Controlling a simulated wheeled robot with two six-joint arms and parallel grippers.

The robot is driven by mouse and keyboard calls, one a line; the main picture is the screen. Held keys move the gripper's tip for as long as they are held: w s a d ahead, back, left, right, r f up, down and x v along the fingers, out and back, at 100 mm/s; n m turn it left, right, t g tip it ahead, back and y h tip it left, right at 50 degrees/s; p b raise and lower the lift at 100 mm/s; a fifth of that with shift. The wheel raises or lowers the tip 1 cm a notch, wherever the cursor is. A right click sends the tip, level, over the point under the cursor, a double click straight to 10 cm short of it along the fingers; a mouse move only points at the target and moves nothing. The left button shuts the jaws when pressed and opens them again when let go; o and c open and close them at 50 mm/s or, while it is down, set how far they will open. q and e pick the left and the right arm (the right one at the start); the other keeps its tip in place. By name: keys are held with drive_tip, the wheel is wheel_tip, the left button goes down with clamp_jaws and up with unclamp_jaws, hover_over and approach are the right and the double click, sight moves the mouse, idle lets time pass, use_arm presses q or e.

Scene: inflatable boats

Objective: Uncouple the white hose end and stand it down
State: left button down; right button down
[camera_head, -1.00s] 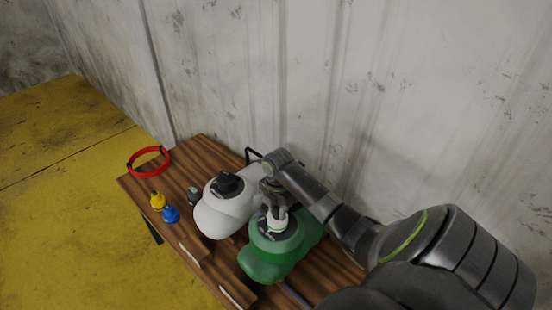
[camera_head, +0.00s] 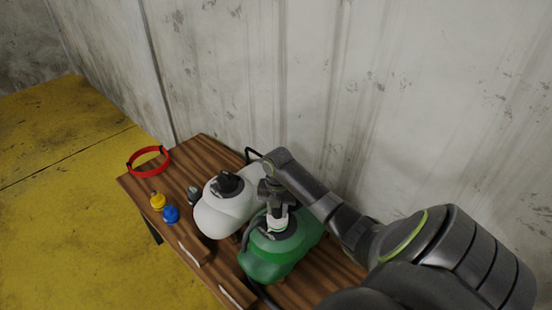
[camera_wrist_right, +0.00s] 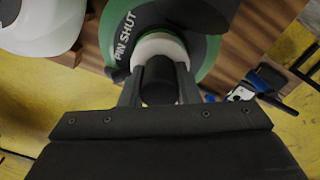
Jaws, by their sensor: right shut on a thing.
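The white hose end (camera_head: 277,226) is at the valve on top of the green inflatable boat (camera_head: 268,262). It also shows as a white collar (camera_wrist_right: 160,46) around a dark cylinder in the wrist view. My right gripper (camera_head: 279,210) points down at it, its two fingers (camera_wrist_right: 159,88) closed on either side of the dark body. The boat's valve plate reads "PIN SHUT" in the wrist view, beside the collar. Whether the hose end is still seated in the valve is hidden. My left gripper is not in view.
A white inflatable boat (camera_head: 222,215) with a black-topped valve is close left of the green one. A yellow cap (camera_head: 158,201), a blue cap (camera_head: 171,214), a grey piece (camera_head: 194,196) and a red ring (camera_head: 148,161) lie left on the wooden table (camera_head: 196,152). A wall stands behind.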

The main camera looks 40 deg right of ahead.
drive_tip(key=shift+n, duration=1.1)
drive_tip(key=n, duration=0.4)
drive_tip(key=shift+b, duration=0.35)
drive_tip(key=shift+r+p, duration=0.7)
drive_tip(key=shift+p, duration=0.1)
wheel_tip(320, 180, up, 5)
drive_tip(key=p, duration=0.4)
drive_tip(key=shift+f+p, duration=0.2)
drive_tip(key=shift+p, duration=0.1)
drive_tip(key=shift+f, duration=0.1)
